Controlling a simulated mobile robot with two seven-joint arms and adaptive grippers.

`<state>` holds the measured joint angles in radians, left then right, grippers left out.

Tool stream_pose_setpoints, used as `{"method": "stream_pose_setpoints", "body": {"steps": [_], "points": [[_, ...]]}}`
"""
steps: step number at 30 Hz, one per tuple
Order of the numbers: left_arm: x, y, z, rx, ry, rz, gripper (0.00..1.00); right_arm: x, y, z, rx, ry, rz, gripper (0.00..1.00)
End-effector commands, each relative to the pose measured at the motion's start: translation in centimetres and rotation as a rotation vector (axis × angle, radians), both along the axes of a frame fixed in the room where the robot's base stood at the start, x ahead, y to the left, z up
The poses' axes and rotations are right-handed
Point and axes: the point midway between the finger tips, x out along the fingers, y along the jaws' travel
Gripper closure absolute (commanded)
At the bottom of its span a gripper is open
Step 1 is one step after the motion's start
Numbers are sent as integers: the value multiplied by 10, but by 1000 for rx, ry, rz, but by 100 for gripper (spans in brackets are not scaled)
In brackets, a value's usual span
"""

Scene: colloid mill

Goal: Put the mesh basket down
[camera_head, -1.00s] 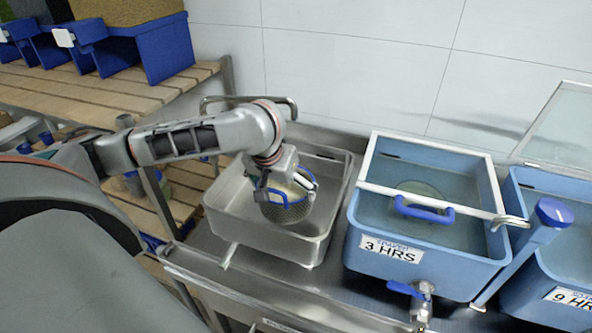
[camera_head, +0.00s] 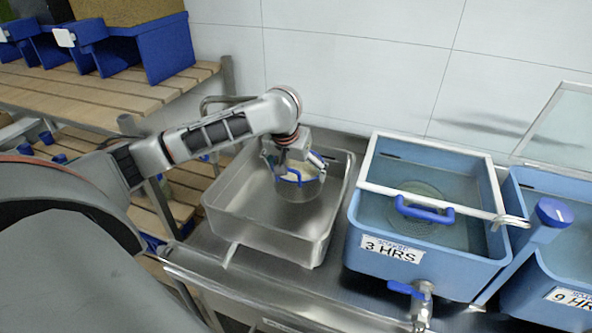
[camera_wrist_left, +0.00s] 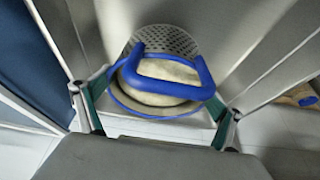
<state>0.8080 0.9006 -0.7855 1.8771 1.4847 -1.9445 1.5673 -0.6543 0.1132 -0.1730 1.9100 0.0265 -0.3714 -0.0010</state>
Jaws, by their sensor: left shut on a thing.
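The mesh basket (camera_head: 299,188) is a round perforated metal basket with a blue rim and blue handle, holding pale beige contents. It is inside or over the steel sink basin (camera_head: 226,218), toward its back right; whether it touches the bottom is unclear. My left gripper (camera_head: 291,172) reaches down over it and is shut on it. In the left wrist view the basket (camera_wrist_left: 178,42) is between the fingers, with its blue handle (camera_wrist_left: 165,90) and pale contents showing. The exact grip contact is hard to make out. My right gripper is not in view.
A second blue tank (camera_head: 560,272) labelled 9 HRS is farther right. A wooden slatted shelf (camera_head: 110,95) with blue bins is at left. The basin's front left is clear.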

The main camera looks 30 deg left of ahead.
Motion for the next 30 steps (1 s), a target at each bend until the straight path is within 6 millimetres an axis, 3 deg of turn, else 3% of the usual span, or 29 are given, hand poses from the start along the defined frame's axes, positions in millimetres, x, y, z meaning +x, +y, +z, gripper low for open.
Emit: {"method": "stream_pose_setpoints", "body": {"steps": [20,21,30], "points": [[1,0,-11,-1,-3,1,45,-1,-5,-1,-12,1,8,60],[0,0,-12,0,0,1,0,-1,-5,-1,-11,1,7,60],[0,0,-11,0,0,1,0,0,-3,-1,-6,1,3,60]]}}
